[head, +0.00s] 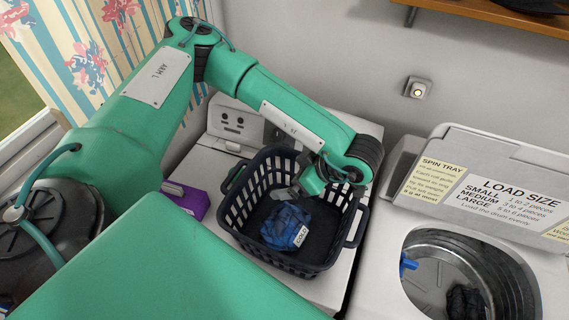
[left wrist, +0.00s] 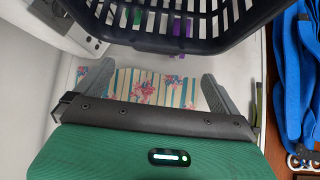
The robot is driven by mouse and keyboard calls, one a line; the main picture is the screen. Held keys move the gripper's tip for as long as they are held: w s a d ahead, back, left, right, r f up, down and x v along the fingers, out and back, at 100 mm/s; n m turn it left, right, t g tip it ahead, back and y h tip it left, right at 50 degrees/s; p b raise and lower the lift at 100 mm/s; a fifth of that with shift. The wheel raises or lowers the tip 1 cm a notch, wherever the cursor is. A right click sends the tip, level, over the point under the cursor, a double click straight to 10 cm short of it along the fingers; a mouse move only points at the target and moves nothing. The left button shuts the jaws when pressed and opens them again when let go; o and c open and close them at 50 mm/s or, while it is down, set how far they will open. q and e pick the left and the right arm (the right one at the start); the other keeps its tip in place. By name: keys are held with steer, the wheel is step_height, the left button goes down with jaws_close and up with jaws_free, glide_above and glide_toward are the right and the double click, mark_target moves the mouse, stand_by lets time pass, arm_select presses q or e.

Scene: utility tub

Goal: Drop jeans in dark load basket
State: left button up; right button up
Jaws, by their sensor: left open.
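The jeans (head: 284,224) are a crumpled dark blue bundle with a white lettered tag. They lie inside the dark load basket (head: 352,244), a dark slatted basket with side handles, on a white top. My left gripper (head: 286,193) is over the basket, just above the bundle in the head view, and its jaws partly hide the far inside. In the left wrist view my left gripper (left wrist: 158,74) has its two fingers spread with no cloth between them. The basket's slatted wall (left wrist: 205,28) shows beyond the fingers. My right gripper is out of view.
A purple box (head: 187,200) is left of the basket. A white washer with an open drum (head: 430,280) stands at the right, dark cloth (head: 466,302) inside. Its raised lid (head: 500,180) bears load-size labels. A wooden shelf (head: 490,14) is at the upper right.

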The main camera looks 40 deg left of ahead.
arm_select(q)
steer(key=b+v, duration=0.5)
steer(key=v, duration=0.8)
steer(key=shift+r, duration=0.2)
steer(key=shift+d, duration=0.1)
